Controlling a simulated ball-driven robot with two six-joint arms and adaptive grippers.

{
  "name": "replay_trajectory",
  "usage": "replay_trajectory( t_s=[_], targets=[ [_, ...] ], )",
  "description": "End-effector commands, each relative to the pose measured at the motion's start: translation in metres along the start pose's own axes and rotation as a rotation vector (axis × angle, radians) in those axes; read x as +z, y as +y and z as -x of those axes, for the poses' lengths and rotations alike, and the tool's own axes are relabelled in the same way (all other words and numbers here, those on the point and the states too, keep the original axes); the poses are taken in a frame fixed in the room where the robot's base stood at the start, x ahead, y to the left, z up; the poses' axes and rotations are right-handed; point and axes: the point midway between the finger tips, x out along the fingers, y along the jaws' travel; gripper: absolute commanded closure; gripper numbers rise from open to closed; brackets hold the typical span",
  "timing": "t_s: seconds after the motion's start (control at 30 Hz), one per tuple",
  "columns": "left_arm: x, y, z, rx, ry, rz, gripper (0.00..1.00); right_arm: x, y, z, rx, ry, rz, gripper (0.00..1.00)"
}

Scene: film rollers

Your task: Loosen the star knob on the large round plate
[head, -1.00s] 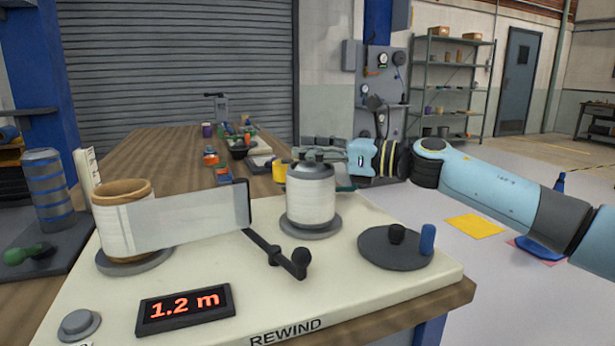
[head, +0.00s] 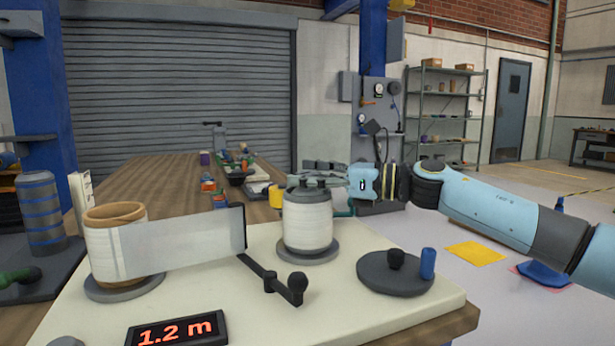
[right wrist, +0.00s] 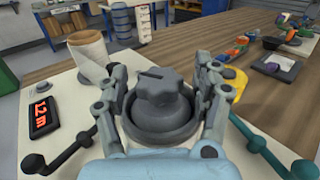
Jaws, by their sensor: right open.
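The grey star knob (right wrist: 156,84) sits on a round dark grey plate (right wrist: 157,118) in the right wrist view. In the head view the white roll (head: 308,222) stands under it, and the knob's top (head: 308,187) is partly hidden by my right gripper (head: 320,170). My right gripper (right wrist: 163,80) is open, with one finger on each side of the knob. Small gaps seem to show between fingers and knob; contact cannot be told. My left gripper is not in view.
Film (head: 180,245) runs from a left roll (head: 114,240) to a black-edged end. A black crank arm (head: 270,282) and a dark disc (head: 396,274) with a blue peg (head: 428,263) stand on the cream panel (head: 340,318). A red display (head: 177,330) reads 1.2 m.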

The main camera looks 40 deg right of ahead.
Motion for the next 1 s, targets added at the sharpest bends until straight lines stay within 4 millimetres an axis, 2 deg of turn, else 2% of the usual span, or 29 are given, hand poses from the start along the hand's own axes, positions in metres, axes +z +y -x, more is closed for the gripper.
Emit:
replay_trajectory(
  t_s=[0.27, 0.7, 1.0],
  targets=[
    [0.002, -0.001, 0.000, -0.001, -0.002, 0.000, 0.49, 0.001, 0.000, 0.004, 0.000, -0.002, 0.002, 0.34],
    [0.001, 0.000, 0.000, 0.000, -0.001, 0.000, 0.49, -0.001, 0.000, 0.057, 0.002, 0.005, 0.001, 0.34],
    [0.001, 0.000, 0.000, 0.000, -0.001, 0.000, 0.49, 0.000, 0.000, 0.074, 0.000, 0.001, 0.002, 0.34]
  ],
)
